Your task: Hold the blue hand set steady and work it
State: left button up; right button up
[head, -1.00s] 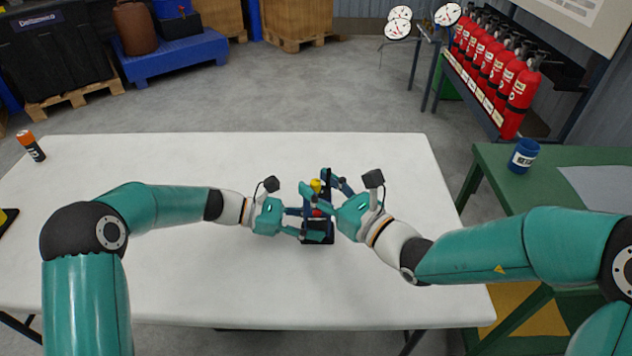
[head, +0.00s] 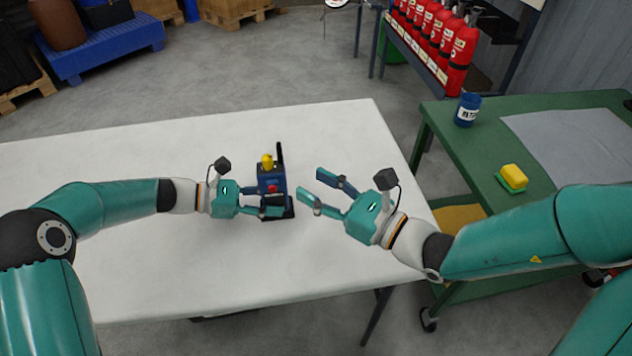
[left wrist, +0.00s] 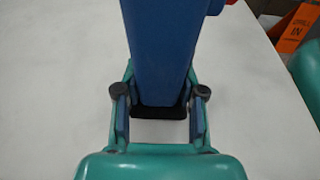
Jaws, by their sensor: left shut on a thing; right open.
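The blue hand set (head: 268,181) stands upright on the white table, with a yellow knob on top, a red button on its front and a black base. My left gripper (head: 264,206) is shut on it from the left, low on its body. In the left wrist view the blue body (left wrist: 160,50) fills the space between the two fingers (left wrist: 158,115). My right gripper (head: 311,190) is open and empty, to the right of the hand set and apart from it.
The white table (head: 120,270) is mostly bare. A green cart (head: 455,150) on the right carries a dark blue can (head: 467,109), a grey mat (head: 570,140) and a yellow-and-green sponge-like block (head: 512,178). Red extinguishers (head: 458,60) stand on a rack behind.

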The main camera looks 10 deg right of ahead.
pick_arm(q)
jog(key=o, duration=0.9)
jog(key=shift+o, duration=0.2)
